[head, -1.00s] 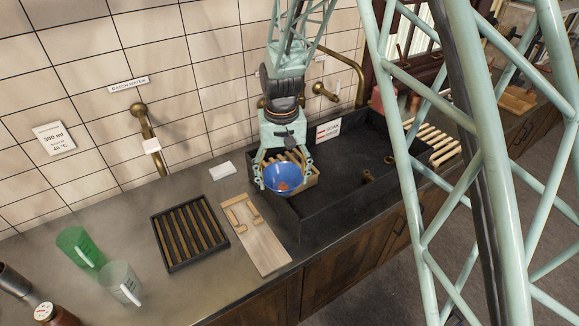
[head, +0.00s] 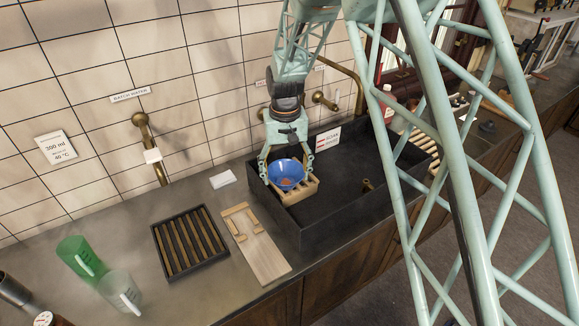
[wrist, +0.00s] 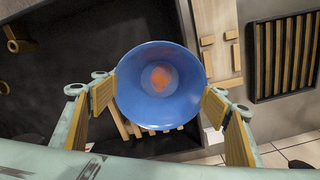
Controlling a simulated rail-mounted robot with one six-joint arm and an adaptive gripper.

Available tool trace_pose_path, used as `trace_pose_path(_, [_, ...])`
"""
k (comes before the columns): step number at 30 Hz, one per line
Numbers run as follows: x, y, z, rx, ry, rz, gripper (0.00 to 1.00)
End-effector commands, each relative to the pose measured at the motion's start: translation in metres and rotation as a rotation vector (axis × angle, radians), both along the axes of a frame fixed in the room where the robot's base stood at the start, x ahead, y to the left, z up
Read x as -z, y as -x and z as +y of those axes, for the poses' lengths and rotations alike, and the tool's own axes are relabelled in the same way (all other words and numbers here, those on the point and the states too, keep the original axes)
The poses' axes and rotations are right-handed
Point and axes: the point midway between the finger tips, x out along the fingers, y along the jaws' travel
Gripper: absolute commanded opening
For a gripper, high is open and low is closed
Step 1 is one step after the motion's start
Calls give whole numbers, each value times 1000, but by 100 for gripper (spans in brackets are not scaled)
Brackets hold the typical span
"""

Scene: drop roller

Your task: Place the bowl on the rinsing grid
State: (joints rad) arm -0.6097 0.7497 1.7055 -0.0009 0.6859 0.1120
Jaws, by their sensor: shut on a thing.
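The blue bowl (head: 287,175) is held upright between the fingers of my gripper (head: 286,163), with a reddish patch on its inside bottom. The wrist view shows the bowl (wrist: 158,84) between the two wood-faced fingers of my gripper (wrist: 160,96), one at each side of the rim. A wooden slatted grid (head: 300,194) lies in the dark sink directly under the bowl, and part of it is hidden. Its slats (wrist: 130,130) show beside the bowl in the wrist view. I cannot tell whether the bowl touches the grid.
The dark sink (head: 345,205) has high walls around the grid. Left of it lie a wooden board (head: 262,255) and a black slatted tray (head: 190,245). A green jug (head: 78,258) and a clear jug (head: 120,287) stand at the far left. The sink's right part is mostly open.

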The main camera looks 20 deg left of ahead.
Motion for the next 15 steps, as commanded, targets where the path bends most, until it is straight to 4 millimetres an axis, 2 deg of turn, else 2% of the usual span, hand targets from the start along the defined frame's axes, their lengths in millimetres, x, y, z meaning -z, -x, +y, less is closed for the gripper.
trace_pose_path(6, [3,-33,6,2,0,-1,55])
trace_pose_path(15, [6,-70,13,1,0,0,55])
